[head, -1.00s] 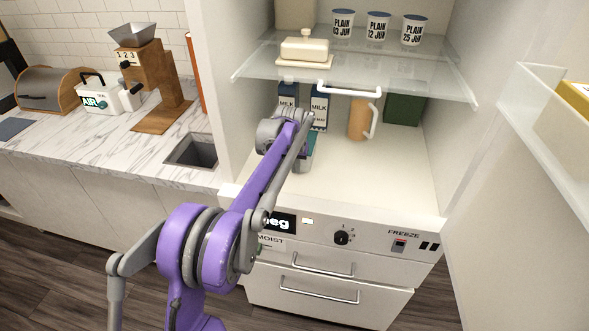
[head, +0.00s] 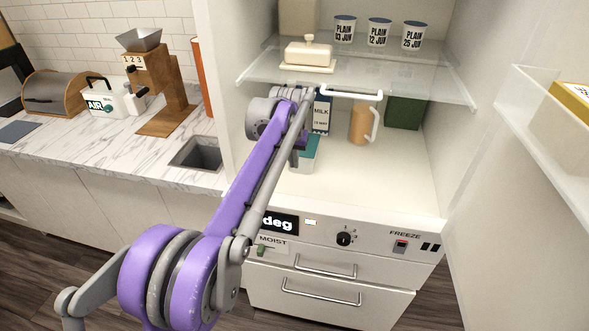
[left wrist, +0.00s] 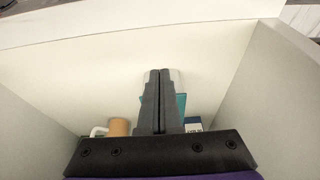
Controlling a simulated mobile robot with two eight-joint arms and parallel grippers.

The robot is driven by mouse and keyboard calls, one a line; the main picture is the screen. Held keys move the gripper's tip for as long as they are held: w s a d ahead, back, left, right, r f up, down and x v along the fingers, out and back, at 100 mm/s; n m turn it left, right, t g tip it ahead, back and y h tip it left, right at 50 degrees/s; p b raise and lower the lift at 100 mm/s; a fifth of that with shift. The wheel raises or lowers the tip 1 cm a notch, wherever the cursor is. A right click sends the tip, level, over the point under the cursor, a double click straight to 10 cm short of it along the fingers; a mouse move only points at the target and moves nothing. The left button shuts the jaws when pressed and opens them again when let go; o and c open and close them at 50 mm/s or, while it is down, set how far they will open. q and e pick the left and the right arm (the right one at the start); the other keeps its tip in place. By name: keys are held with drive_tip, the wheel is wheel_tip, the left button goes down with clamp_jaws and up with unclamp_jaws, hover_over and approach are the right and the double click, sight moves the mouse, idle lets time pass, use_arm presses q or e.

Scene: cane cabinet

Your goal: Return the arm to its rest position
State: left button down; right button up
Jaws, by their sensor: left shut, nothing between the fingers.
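My left arm reaches into the open fridge, and my left gripper (head: 295,158) points down below the glass shelf. In the left wrist view its two dark fingers (left wrist: 158,74) are pressed together with nothing between them. A container with a teal top (head: 307,150) stands on the fridge floor close by the gripper; it is partly hidden behind the fingers in the left wrist view (left wrist: 181,104). I cannot tell whether they touch. My right gripper is not in view.
A milk carton (head: 321,114) and an orange mug (head: 360,122) stand near the arm. The glass shelf (head: 410,84) above holds a butter dish (head: 308,52) and several yoghurt cups. The open door (head: 510,190) is at right, and a counter (head: 95,150) at left.

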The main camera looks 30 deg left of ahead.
use_arm(q)
drive_tip(key=s+d+f+m+t, duration=0.1)
drive_tip(key=s+d, duration=0.3)
drive_tip(key=s, duration=0.4)
drive_tip(key=s+d, duration=0.4)
drive_tip(key=s, duration=0.4)
drive_tip(key=s+d+f, duration=0.2)
drive_tip(key=s+f, duration=0.3)
drive_tip(key=s, duration=0.3)
drive_tip(key=s+d+f+m+t, duration=0.1)
drive_tip(key=s+d+f, duration=0.1)
drive_tip(key=s+f, duration=0.4)
drive_tip(key=s, duration=0.3)
drive_tip(key=shift+d+f+m+h, duration=0.2)
drive_tip(key=shift+d+m+h, duration=0.1)
drive_tip(key=shift+d+h, duration=0.1)
